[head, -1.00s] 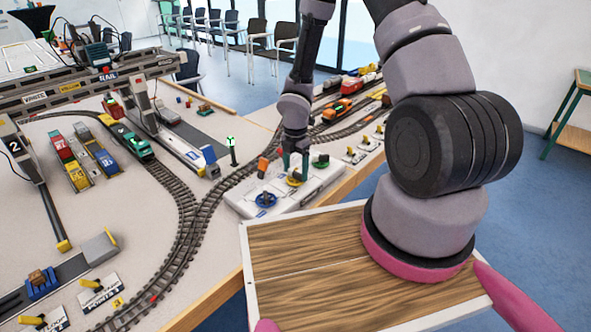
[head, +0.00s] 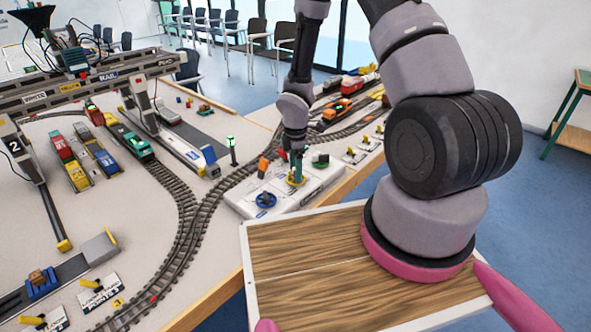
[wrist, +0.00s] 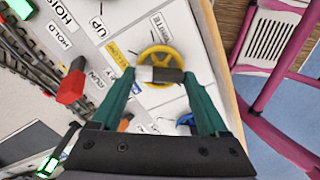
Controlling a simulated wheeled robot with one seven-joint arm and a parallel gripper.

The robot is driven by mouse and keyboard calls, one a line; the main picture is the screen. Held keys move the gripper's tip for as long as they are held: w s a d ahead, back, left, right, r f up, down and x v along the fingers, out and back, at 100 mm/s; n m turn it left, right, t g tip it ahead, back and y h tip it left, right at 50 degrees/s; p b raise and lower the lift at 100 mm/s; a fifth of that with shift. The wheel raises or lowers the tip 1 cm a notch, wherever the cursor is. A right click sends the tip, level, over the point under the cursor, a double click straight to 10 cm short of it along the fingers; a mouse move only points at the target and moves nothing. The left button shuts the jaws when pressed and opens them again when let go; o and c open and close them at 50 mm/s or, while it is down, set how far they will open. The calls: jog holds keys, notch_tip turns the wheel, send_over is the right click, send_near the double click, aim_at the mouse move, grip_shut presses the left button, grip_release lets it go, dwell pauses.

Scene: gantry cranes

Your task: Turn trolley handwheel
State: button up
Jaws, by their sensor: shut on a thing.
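A yellow handwheel (head: 291,181) stands on a white control panel (head: 240,208); the wrist view shows its spoked rim (wrist: 155,50) from above. My gripper (head: 297,174) points down at this wheel. In the wrist view its two teal fingers (wrist: 158,74) are on opposite sides of a dark and pale bar (wrist: 168,75) across the wheel's middle, shut on it. The fingertips partly hide the wheel in the head view.
A red lever (wrist: 72,85) stands left of the yellow wheel in the wrist view. The gantry crane (head: 90,80) and curved rails (head: 190,215) lie to the left.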

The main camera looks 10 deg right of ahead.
jog(key=m, duration=0.4)
jog(key=shift+w, duration=0.1)
dwell(0.5)
jog(key=o, duration=1.2)
jog(key=shift+o, duration=0.2)
jog(key=shift+r, duration=0.1)
notch_tip(320, 180, up, 11)
jog(key=shift+f, duration=0.2)
